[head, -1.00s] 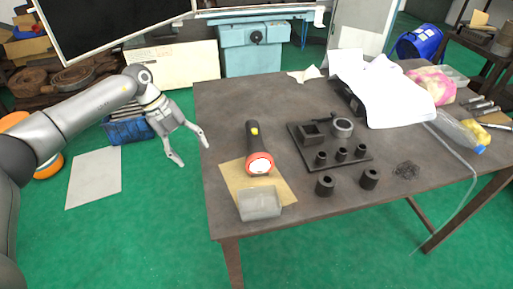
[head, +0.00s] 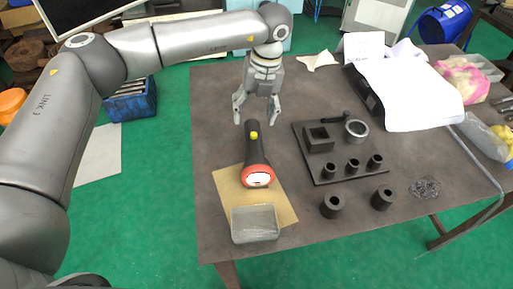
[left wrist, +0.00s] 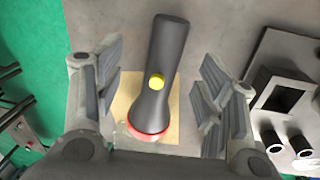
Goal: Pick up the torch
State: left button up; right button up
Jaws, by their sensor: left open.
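The torch (head: 254,150) has a dark body, a yellow button and a red-orange head ring. It lies on the table with its head toward the table's front, over a tan sheet. My left gripper (head: 256,122) is open above the torch's tail end. In the left wrist view, the torch (left wrist: 165,68) lies between the open fingers of my left gripper (left wrist: 160,95), apart from both. My right gripper is in neither view.
A grey tray (head: 255,236) sits in front of the torch on the tan sheet (head: 284,205). A dark fixture plate (head: 322,172) with several parts stands to the right. Two black cylinders (head: 332,206) (head: 381,198) stand in front of it. White papers (head: 405,95) lie at the back right.

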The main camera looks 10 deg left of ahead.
aim_at(254, 128)
pick_arm(q)
jog(key=shift+s+a+f, duration=0.1)
jog(key=shift+f, duration=0.45)
jog(key=shift+s+a+f, duration=0.1)
jog(key=shift+f, duration=0.45)
jog(key=shift+w+f+p, duration=0.1)
jog(key=shift+f+p, duration=0.2)
jog(key=shift+f, duration=0.05)
jog(key=f+p, duration=0.2)
jog(key=f, duration=0.2)
jog(key=shift+s+f, duration=0.1)
jog(key=shift+s, duration=0.1)
jog(key=shift+f, duration=0.55)
jog(key=c, duration=1)
jog(key=shift+c, duration=0.2)
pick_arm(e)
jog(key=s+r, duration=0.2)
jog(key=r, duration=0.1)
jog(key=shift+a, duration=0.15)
